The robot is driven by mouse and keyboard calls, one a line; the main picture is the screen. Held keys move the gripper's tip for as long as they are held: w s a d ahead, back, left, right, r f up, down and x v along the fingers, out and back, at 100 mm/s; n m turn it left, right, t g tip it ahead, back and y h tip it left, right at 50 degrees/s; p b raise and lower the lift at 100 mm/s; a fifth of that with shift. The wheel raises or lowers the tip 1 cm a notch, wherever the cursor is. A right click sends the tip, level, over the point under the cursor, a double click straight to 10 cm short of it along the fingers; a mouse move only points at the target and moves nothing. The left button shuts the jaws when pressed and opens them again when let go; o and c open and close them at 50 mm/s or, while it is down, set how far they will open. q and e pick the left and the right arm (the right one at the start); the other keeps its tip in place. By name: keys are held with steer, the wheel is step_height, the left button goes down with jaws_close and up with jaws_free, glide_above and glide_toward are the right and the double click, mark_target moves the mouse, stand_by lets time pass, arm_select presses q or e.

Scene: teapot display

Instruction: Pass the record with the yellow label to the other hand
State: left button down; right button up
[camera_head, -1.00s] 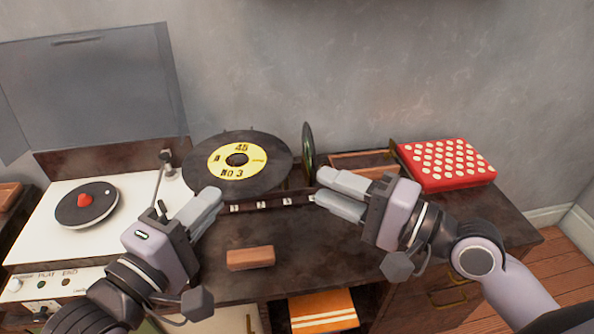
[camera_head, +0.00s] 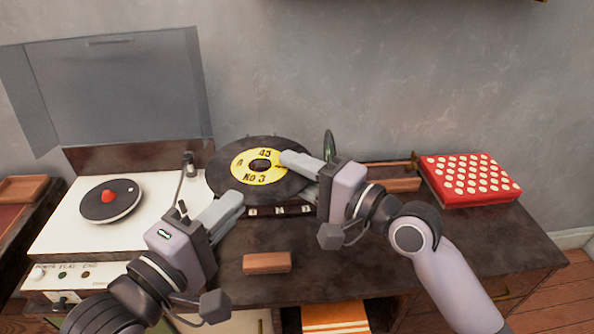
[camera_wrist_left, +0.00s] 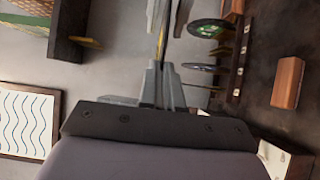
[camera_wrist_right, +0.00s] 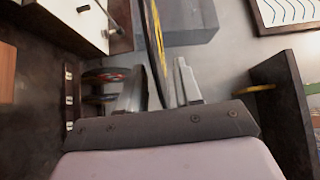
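The black record with the yellow label (camera_head: 237,167) is held above the rack, its label facing up towards my head. My left gripper (camera_head: 228,203) is shut on its near left edge; the left wrist view shows the record edge-on between close fingers (camera_wrist_left: 163,75). My right gripper (camera_head: 300,165) reaches over the record's right side, with one finger above it. In the right wrist view its fingers (camera_wrist_right: 160,82) stand apart, with the record's edge between them.
Below is a small rack (camera_head: 265,211) with other records; one with a green label (camera_head: 329,146) stands upright. A white record player (camera_head: 150,210) with open lid is at left. A red dotted box (camera_head: 468,180) is at right, and a brown block (camera_head: 266,262) lies in front.

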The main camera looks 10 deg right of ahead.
jaws_close()
arm_select(q)
steer(key=c, duration=1.3)
jaws_free()
steer(key=shift+o, duration=0.2)
steer(key=v, duration=0.7)
steer(key=w+a+f+m+y, duration=0.1)
steer(key=a+f+m+y, duration=0.15)
steer(key=f, duration=0.55)
steer(key=w+a+f+m+y, duration=0.1)
steer(key=a+f+m+y, duration=0.2)
steer(key=f, duration=0.4)
steer(key=s+a+f+m+g+y, duration=0.1)
steer(key=s+a+f+m+y, duration=0.1)
steer(key=f, duration=0.6)
steer(key=s+a+f+m+g+y, duration=0.2)
steer(key=s+a+f+m, duration=0.3)
steer(key=f, duration=0.4)
steer(key=shift+s, duration=0.75)
